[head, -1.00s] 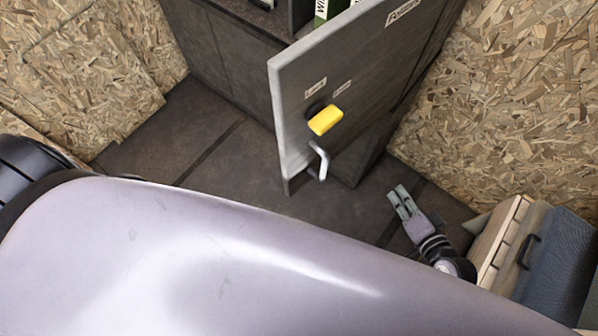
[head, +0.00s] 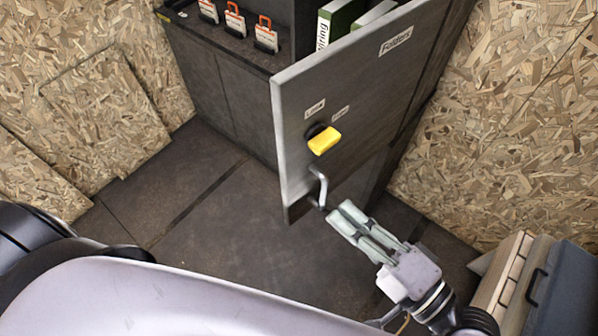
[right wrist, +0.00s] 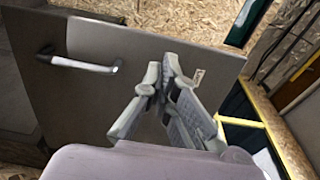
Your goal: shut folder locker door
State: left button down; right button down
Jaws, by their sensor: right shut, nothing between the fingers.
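The grey locker door (head: 365,95) stands open in the head view, labelled "Folders", with a yellow knob (head: 324,141) and a pale handle (head: 319,187) low near its free edge. My right gripper (head: 341,214) is shut and empty, its fingertips just below and right of the handle in the picture; I cannot tell whether they touch the door. In the right wrist view the fingers (right wrist: 162,75) are in front of the door panel (right wrist: 130,50), with the handle (right wrist: 82,64) apart to their left. My left gripper is out of view.
Green and white folders (head: 340,22) stand in the locker behind the door. A case with a dark handle (head: 537,285) is at the lower right. Chipboard walls flank both sides; the floor (head: 225,220) left of the door is clear.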

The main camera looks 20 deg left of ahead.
aim_at(287, 164)
jog(key=p+x, duration=0.3)
jog(key=x, duration=0.6)
jog(key=shift+w+a+r, duration=0.1)
jog(key=shift+a+r, duration=0.05)
jog(key=shift+a, duration=0.1)
jog(key=shift+w+a+p, duration=0.3)
jog(key=shift+a+p, duration=0.05)
jog(key=shift+a, duration=0.25)
